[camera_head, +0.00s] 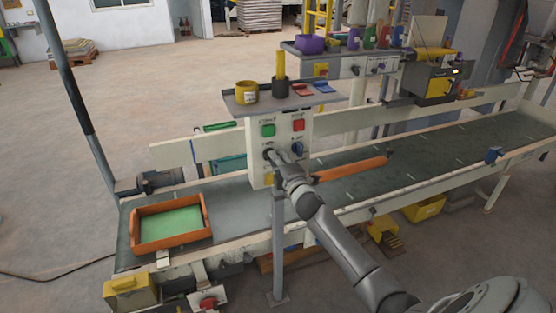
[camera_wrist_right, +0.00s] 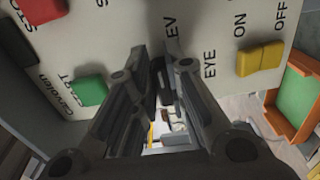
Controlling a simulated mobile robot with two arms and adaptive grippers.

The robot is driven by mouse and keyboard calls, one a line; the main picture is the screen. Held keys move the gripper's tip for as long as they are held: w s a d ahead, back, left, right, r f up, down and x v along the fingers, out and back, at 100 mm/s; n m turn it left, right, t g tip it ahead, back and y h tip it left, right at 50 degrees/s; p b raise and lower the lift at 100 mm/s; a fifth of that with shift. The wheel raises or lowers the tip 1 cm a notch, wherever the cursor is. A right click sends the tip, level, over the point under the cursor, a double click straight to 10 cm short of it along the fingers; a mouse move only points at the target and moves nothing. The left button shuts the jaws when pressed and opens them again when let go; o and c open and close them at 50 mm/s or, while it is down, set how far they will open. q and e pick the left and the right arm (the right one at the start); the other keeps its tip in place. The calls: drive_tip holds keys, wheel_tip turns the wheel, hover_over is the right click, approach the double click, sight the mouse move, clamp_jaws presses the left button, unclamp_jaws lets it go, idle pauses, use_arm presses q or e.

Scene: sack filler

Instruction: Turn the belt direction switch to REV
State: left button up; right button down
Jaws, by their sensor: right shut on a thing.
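The belt direction switch, a dark knob (camera_wrist_right: 159,72), sits on the front of a pale control box (camera_head: 260,176). My right gripper (camera_head: 275,155) reaches the box's left column of controls in the head view. In the right wrist view, my gripper (camera_wrist_right: 162,82) is shut on the knob, one finger on each side. Letters ending in "EV" show just beyond the fingertips; the rest of that label and most of the knob are hidden, so I cannot tell the knob's exact setting. My left gripper is not in view.
The conveyor belt (camera_head: 350,171) runs behind; an orange tray (camera_head: 206,214) lies left.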

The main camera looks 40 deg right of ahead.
drive_tip(key=shift+f, duration=0.1)
drive_tip(key=c, duration=1.5)
unclamp_jaws()
drive_tip(key=shift+o, duration=0.2)
drive_tip(key=v, duration=1.2)
